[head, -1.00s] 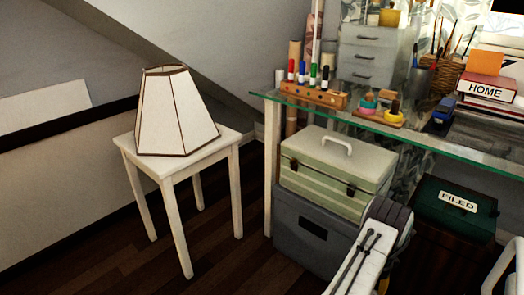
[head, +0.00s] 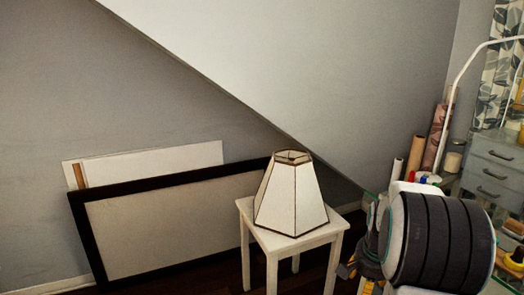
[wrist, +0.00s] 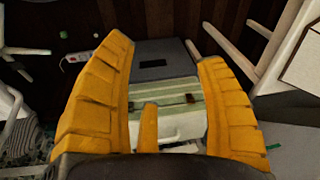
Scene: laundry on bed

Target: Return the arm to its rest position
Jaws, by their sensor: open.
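My gripper (wrist: 166,75) shows in the wrist view as two yellow ribbed fingers, spread apart with nothing between them. Beyond the fingers are a pale green case (wrist: 172,105) and a grey box (wrist: 152,62). In the head view my arm is raised large at the lower right, with a dark ribbed, rounded part in front. A bit of yellow shows beside the arm there, but the fingertips cannot be made out. No laundry or bed is in view.
A white stool (head: 262,236) carries a white lampshade (head: 290,200) left of my arm. A black-framed board (head: 170,225) leans on the wall. Grey drawers (head: 492,170) and paper rolls (head: 436,140) stand right, behind my arm. A power strip (wrist: 76,60) lies on the dark floor.

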